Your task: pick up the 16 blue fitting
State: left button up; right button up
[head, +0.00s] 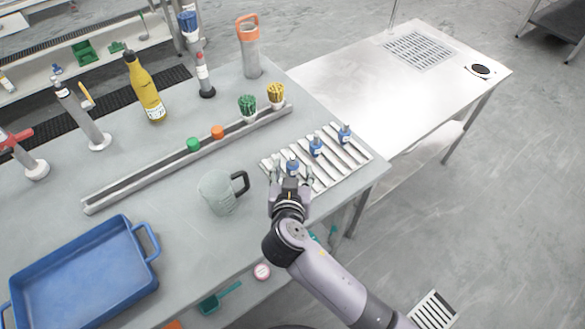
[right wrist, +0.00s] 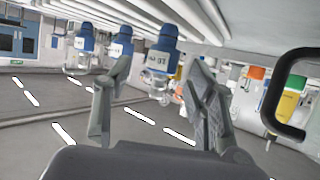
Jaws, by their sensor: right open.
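Three blue fittings stand on a slatted white rack (head: 330,172) at the table's right end in the head view. The nearest fitting (head: 293,166) is just ahead of my right gripper (head: 290,182); the middle one (head: 316,147) and the far one (head: 345,133) stand behind it to the right. My left gripper is out of view.
A grey-green mug (head: 217,193) with a black handle (right wrist: 285,95) stands close left of my right gripper. A long grey rail (head: 160,172) and a blue tray (head: 75,262) lie further left. A yellow bottle (head: 145,88) stands behind the rail.

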aim_at(292, 168)
jog(key=b+x, duration=0.1)
jog(key=x, duration=0.2)
jog(key=shift+w+a+f, duration=0.1)
jog(key=shift+w+f, duration=0.05)
jog(key=shift+w, duration=0.2)
jog(key=shift+s, duration=0.1)
grip_shut()
